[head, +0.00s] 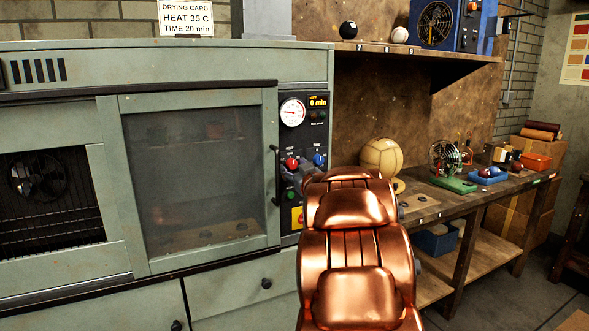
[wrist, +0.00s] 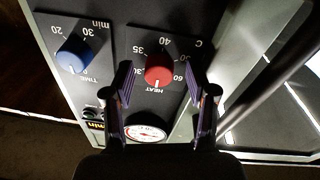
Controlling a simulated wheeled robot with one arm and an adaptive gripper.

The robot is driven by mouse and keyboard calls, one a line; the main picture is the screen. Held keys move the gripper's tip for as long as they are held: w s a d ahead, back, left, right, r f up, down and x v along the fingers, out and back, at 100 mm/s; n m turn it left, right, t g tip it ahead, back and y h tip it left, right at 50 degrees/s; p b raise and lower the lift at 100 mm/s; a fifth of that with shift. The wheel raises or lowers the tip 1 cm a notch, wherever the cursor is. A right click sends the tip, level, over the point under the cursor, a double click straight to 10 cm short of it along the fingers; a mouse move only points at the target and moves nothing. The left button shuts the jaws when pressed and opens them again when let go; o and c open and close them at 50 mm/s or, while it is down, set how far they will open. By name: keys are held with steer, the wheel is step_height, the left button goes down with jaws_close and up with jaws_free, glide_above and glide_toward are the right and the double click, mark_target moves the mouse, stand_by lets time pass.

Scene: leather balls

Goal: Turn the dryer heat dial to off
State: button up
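The red heat dial (head: 291,163) is on the dryer's dark control panel, left of the blue time dial (head: 319,159). In the wrist view the panel appears upside down, with the red heat dial (wrist: 159,70) between the fingers of my gripper (wrist: 158,82). The fingers are open, one on each side of the dial, with small gaps showing. A pale mark shows on the dial's side toward the word HEAT; its exact setting is unclear. The blue time dial (wrist: 74,57) is left, outside the fingers. In the head view my copper arm hides much of the gripper.
A round gauge (head: 292,112) and a 0 min display sit above the dials. A green button and a red-and-yellow switch (head: 298,217) are below. A workbench (head: 425,200) with a tan ball (head: 382,157) stands right. The drying card (head: 186,18) reads HEAT 35 C.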

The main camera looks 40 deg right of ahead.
steer(key=v, duration=1.2)
stand_by(0.7)
